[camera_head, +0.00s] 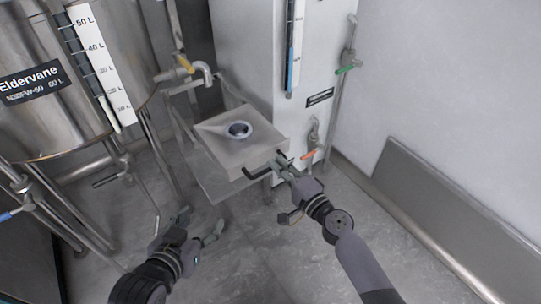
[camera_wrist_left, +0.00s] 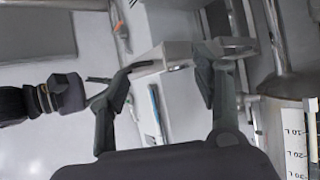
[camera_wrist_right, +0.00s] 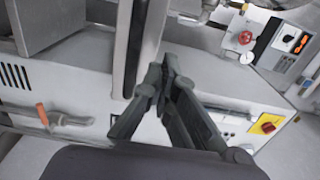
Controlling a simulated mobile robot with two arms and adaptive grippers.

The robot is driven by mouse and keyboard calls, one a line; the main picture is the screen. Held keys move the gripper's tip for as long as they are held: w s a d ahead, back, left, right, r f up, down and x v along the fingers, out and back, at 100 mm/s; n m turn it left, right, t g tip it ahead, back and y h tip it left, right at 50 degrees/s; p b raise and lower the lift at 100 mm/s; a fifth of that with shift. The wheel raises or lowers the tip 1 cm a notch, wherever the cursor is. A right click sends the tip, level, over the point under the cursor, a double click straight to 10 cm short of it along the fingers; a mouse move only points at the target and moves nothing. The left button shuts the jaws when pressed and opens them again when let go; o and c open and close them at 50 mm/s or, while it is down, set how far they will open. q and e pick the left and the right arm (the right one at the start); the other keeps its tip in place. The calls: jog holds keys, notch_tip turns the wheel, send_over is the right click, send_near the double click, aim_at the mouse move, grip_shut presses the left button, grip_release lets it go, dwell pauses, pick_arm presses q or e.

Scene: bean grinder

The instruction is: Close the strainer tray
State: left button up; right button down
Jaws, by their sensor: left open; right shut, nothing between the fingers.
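The strainer tray (camera_head: 215,150) is a light grey square tray with a round dark drain (camera_head: 239,130) in its middle. It sits in a metal frame beside the white cabinet in the head view. A dark handle (camera_head: 258,174) is on its near edge. My right gripper (camera_head: 281,160) is shut and empty at the right end of this handle; whether it touches is unclear. It also shows shut in the right wrist view (camera_wrist_right: 167,72). My left gripper (camera_head: 204,222) is open and empty, low and in front of the tray. Its spread fingers show in the left wrist view (camera_wrist_left: 165,65).
A steel tank (camera_head: 70,80) with a litre scale stands at the left. A tap (camera_head: 200,72) is above the tray's back. The white cabinet (camera_head: 245,50) has an orange-handled valve (camera_head: 310,153) right of the tray. The floor in front is clear.

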aim_at(270, 156)
jog(key=x, duration=0.3)
pick_arm(q)
jog(key=shift+w+d+r+t, duration=0.2)
jog(key=shift+w+r+t, duration=0.2)
jog(key=shift+r, duration=0.1)
pick_arm(e)
jog(key=shift+w+a, duration=0.3)
jog(key=shift+w, duration=0.15)
jog(key=shift+w+a, duration=0.1)
